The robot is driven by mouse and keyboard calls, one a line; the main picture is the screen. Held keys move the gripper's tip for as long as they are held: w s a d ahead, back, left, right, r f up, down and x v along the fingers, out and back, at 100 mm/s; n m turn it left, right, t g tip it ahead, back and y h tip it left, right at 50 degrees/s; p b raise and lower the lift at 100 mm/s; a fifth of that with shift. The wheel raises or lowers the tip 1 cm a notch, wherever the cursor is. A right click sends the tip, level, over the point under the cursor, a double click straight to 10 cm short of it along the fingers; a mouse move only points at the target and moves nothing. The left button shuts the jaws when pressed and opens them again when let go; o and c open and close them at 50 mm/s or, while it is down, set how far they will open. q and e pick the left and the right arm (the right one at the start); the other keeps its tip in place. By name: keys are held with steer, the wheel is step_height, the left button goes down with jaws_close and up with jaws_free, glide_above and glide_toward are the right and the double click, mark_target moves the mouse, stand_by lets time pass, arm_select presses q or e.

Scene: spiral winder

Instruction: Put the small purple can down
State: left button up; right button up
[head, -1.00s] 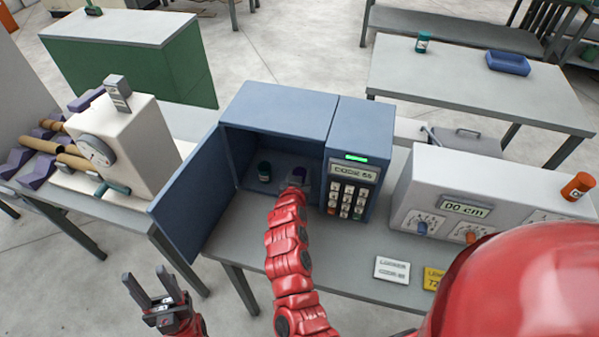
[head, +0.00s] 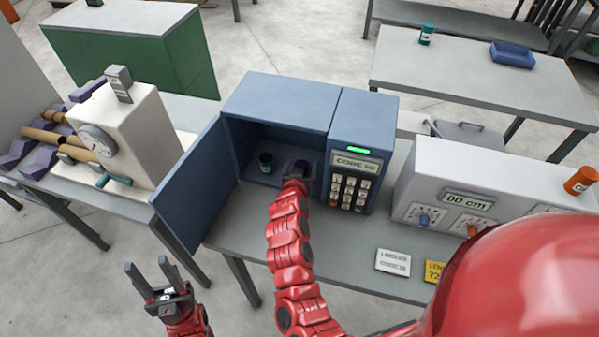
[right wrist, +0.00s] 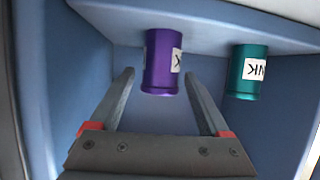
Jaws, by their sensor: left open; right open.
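The small purple can (head: 301,165) stands in the open blue locker, on its floor, partly hidden by my right gripper in the head view. In the right wrist view, which is upside down, the purple can (right wrist: 162,62) rests on the locker floor with a white label on its side. My right gripper (right wrist: 159,77) is open, with its fingers on either side of the can and visible gaps between. It also shows at the locker mouth in the head view (head: 299,179). My left gripper (head: 150,272) is open and empty, low at the left, away from the locker.
A teal can (head: 266,163) stands beside the purple one in the locker. The locker door (head: 190,190) is swung open to the left. A keypad panel (head: 352,180) adjoins the locker on the right. A grey-white machine (head: 420,185) stands further right on the bench.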

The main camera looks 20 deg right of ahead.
steer(key=shift+s+a+r+b, duration=0.1)
steer(key=shift+s+a+b, duration=0.1)
steer(key=shift+b, duration=0.1)
steer(key=b+v, duration=0.3)
steer(key=v, duration=0.8)
steer(key=shift+s+r, duration=0.25)
steer(key=shift+r, duration=0.05)
steer(key=shift+f, duration=0.1)
